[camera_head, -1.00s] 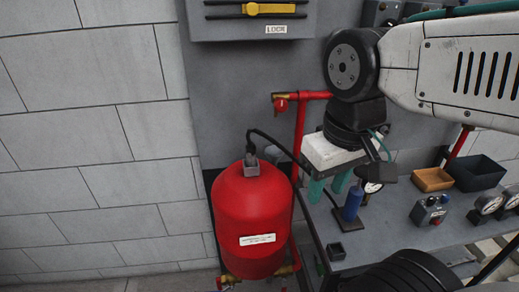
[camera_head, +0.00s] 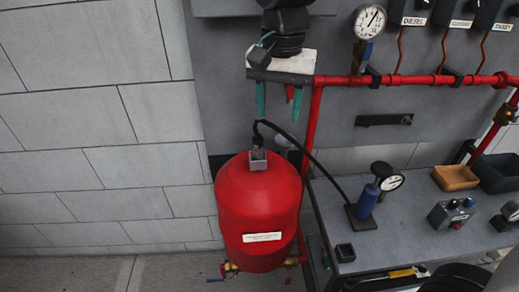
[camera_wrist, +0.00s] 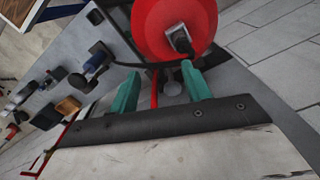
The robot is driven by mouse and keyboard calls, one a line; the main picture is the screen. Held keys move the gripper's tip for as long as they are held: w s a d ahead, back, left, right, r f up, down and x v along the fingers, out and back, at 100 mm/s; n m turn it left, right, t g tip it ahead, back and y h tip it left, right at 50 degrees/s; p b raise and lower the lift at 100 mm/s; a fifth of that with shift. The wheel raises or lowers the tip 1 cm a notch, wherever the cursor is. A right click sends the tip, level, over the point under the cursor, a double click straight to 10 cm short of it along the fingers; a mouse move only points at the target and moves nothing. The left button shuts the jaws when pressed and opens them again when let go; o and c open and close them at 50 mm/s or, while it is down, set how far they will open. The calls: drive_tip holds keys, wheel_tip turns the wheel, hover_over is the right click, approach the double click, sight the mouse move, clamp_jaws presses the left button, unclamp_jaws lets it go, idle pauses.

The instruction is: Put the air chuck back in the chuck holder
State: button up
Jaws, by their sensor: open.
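The air chuck (camera_head: 257,160) is a small grey block on top of the red tank (camera_head: 258,205), with a black hose leading from it to the blue hand pump (camera_head: 367,202). In the wrist view the chuck (camera_wrist: 181,41) sits on the tank top, beyond the fingers. My gripper (camera_head: 279,117) is open and empty, above the tank with its green fingers pointing down; it also shows in the wrist view (camera_wrist: 160,76). A small dark square cup (camera_head: 345,252) at the bench's front left looks like the chuck holder and appears empty.
A red vertical pipe (camera_head: 312,135) stands behind and right of the tank, joining a horizontal pipe (camera_head: 430,80). The grey bench (camera_head: 405,235) carries a tan tray (camera_head: 455,178), a dark bin (camera_head: 497,174) and a switch box (camera_head: 452,213). Wall is left of the tank.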

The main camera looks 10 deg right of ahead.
hover_over(257, 138)
drive_tip(key=shift+w+a+f+m, duration=0.15)
drive_tip(key=shift+w+f+m, duration=0.2)
drive_tip(key=shift+f, duration=0.35)
drive_tip(key=f, duration=0.7)
drive_tip(key=shift+s+d+f, duration=0.1)
drive_tip(key=shift+s+d, duration=0.15)
drive_tip(key=shift+s, duration=0.1)
clamp_jaws()
